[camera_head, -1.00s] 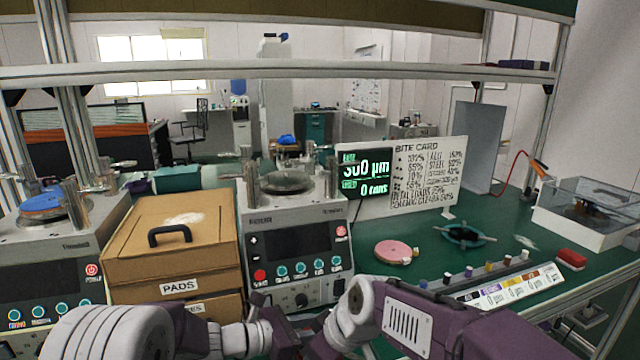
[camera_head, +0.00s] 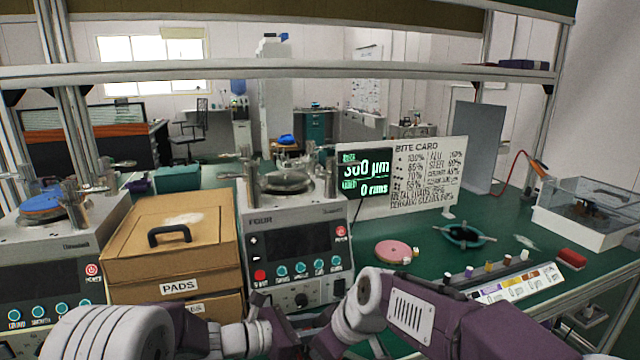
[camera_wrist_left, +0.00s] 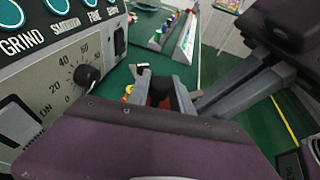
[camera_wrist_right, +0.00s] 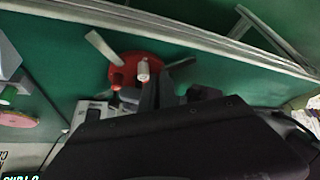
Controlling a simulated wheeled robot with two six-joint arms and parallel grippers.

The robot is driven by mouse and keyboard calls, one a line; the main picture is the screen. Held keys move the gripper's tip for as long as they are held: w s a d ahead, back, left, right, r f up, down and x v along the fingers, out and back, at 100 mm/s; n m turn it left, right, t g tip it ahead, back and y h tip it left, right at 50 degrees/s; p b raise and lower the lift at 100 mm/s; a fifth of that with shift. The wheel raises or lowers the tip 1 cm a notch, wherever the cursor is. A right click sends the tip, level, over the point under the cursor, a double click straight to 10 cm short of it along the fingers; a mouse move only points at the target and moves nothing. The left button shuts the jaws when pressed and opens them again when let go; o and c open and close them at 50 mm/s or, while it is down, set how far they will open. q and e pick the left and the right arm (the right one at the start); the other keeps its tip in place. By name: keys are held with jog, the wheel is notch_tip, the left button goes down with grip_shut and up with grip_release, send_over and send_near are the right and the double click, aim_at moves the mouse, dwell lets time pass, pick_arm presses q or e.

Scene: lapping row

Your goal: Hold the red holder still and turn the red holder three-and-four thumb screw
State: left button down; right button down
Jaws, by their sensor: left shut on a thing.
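The red holder (camera_wrist_right: 130,66) shows in the right wrist view as a red disc with grey arms reaching outward and a pale upright knob (camera_wrist_right: 143,70). In the left wrist view, my left gripper (camera_wrist_left: 162,98) is shut on a dark red part of the red holder (camera_wrist_left: 159,86), mostly hidden between the fingers. My right gripper (camera_wrist_right: 146,97) is close beside the disc in the right wrist view. Whether its fingers touch the knob or are closed is unclear. In the head view the red holder is not visible, and my arms fill the bottom.
Machines with control panels (camera_head: 300,245) and a PADS box (camera_head: 170,240) stand at left and middle. A pink disc (camera_head: 390,251), a teal holder (camera_head: 464,238), a labelled rack (camera_head: 520,284) and a red block (camera_head: 571,260) lie at right. Green bench is clear between them.

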pick_arm(q)
jog(key=shift+s, duration=0.1)
pick_arm(e)
jog(key=shift+w+r, duration=0.1)
jog(key=shift+s+d, duration=0.2)
jog(key=shift+d, duration=0.15)
notch_tip(320, 180, up, 6)
jog(key=shift+f, duration=0.1)
dwell(0.3)
pick_arm(q)
jog(key=c, duration=1.1)
grip_release()
jog(key=shift+o, duration=0.2)
